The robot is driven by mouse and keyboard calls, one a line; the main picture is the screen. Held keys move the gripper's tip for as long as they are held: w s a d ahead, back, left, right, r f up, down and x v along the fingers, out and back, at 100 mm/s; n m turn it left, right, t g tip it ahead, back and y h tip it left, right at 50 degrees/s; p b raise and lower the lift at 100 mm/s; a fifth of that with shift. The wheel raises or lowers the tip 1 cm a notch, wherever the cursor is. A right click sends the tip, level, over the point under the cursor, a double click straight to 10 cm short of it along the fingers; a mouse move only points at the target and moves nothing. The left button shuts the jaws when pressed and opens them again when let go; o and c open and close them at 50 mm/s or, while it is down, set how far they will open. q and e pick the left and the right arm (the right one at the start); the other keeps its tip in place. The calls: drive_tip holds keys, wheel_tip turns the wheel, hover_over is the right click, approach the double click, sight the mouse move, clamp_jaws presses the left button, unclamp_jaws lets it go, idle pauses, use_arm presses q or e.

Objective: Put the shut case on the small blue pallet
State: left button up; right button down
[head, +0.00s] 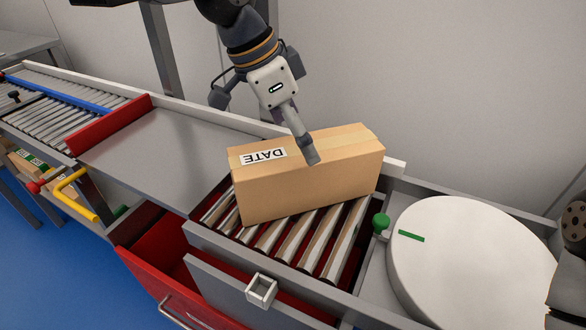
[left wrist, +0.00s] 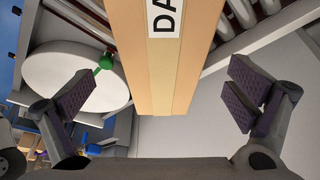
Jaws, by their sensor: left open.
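The shut case is a tan cardboard box (head: 310,185) with a tape strip and a white DATE label on top. It stands on steel rollers in the middle of the head view. My left gripper (head: 295,135) is over the case, with one finger in front of its upper part. In the left wrist view the case (left wrist: 152,75) reaches in between the open fingers (left wrist: 163,98), with a gap on each side. The fingers do not grip it. I cannot make out the small blue pallet in either view. My right gripper is not in view.
A round white turntable (head: 470,255) with a green mark is at the right, beside a green knob (head: 381,222). A bare grey plate (head: 160,155) with a red rail (head: 110,124) lies left of the case. An open red drawer (head: 165,260) is below.

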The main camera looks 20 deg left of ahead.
use_arm(q)
drive_tip(key=x, duration=0.8)
drive_tip(key=shift+w+b, duration=0.15)
drive_tip(key=shift+b, duration=0.2)
drive_tip(key=shift+r, duration=0.1)
drive_tip(key=c, duration=1.7)
drive_tip(key=shift+r, duration=0.1)
drive_tip(key=c, duration=0.3)
